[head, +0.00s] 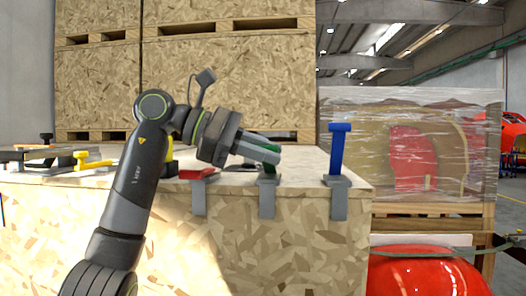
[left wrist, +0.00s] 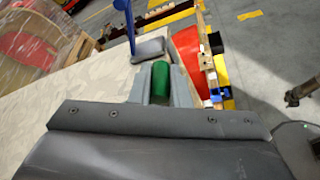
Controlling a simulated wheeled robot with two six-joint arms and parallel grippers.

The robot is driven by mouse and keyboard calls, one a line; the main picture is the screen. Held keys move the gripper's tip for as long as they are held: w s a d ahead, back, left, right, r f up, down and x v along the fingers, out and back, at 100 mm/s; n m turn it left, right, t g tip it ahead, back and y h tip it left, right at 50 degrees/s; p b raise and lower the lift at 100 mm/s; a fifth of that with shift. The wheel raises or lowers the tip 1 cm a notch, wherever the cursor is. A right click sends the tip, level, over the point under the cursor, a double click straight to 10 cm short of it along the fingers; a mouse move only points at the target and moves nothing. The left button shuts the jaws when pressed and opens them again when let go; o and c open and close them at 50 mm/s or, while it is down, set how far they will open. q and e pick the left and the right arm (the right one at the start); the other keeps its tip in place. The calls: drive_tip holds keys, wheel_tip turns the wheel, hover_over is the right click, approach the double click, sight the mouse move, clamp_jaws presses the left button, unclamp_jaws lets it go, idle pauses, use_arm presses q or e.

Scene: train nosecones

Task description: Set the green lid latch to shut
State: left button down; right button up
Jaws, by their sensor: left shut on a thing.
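The green lid latch has a green handle (head: 267,168) on a grey bracket (head: 267,187) at the crate's front edge, in the middle of the head view. My left gripper (head: 270,155) comes in from the left, its fingers pointing right over the latch. It is shut on the green handle, which also shows in the left wrist view (left wrist: 160,82) between the two grey fingers. The fingers hide part of the handle, so its exact tilt is hard to tell. My right gripper is not in view.
A blue latch (head: 339,150) stands upright to the right, on the same crate edge (head: 290,215). A red latch (head: 196,174) lies flat to the left. Tools, including a yellow-handled one (head: 82,160), lie at the far left. Tall wooden crates (head: 235,70) stand behind.

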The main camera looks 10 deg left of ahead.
use_arm(q)
drive_tip(key=c, duration=1.8)
unclamp_jaws()
drive_tip(key=o, duration=0.4)
drive_tip(key=shift+d, duration=0.25)
drive_tip(key=shift+o, duration=0.2)
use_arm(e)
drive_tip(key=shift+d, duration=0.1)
use_arm(q)
drive_tip(key=shift+a, duration=0.1)
